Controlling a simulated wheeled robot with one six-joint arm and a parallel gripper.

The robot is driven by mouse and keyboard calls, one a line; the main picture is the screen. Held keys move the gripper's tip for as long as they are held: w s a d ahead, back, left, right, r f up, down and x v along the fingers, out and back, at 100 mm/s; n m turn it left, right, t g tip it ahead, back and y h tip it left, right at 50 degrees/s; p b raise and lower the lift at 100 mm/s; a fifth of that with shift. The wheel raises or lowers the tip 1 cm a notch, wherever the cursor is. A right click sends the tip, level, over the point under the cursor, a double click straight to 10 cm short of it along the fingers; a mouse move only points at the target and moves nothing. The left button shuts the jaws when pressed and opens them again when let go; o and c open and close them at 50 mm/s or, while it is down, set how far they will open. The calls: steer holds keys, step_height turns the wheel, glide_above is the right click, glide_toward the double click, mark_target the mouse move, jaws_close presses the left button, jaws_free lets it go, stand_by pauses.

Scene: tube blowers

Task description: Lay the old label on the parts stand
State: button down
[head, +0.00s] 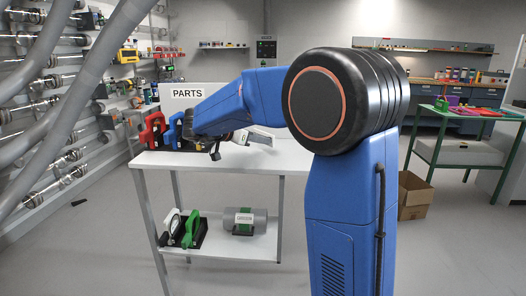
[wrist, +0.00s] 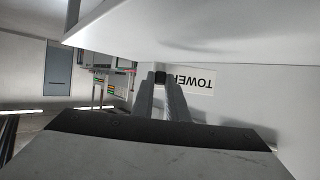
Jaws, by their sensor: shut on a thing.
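The parts stand (head: 228,160) is a white table with a PARTS sign (head: 187,94) at its back. My blue arm reaches across it from the right. My gripper (head: 228,137) is low over the tabletop, partly hidden by my arm. In the wrist view its two grey fingers (wrist: 160,78) are shut on one end of the old label (wrist: 198,82), a white plate reading TOWER upside down. In the head view a pale plate (head: 260,138) shows beyond the gripper, slightly tilted. I cannot tell whether the label touches the tabletop.
Red (head: 154,130) and blue (head: 173,130) holders stand at the tabletop's left. The lower shelf bears a grey labelled cylinder (head: 245,221) and green and white pieces (head: 184,228). Glass tubes line the left wall. A cardboard box (head: 414,195) and green-framed table (head: 458,150) stand right.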

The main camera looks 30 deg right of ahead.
steer(key=shift+f, duration=2)
steer(key=shift+f, duration=0.1)
steer(key=c, duration=1.7)
jaws_free()
steer(key=shift+c, duration=0.2)
steer(key=v, duration=1.2)
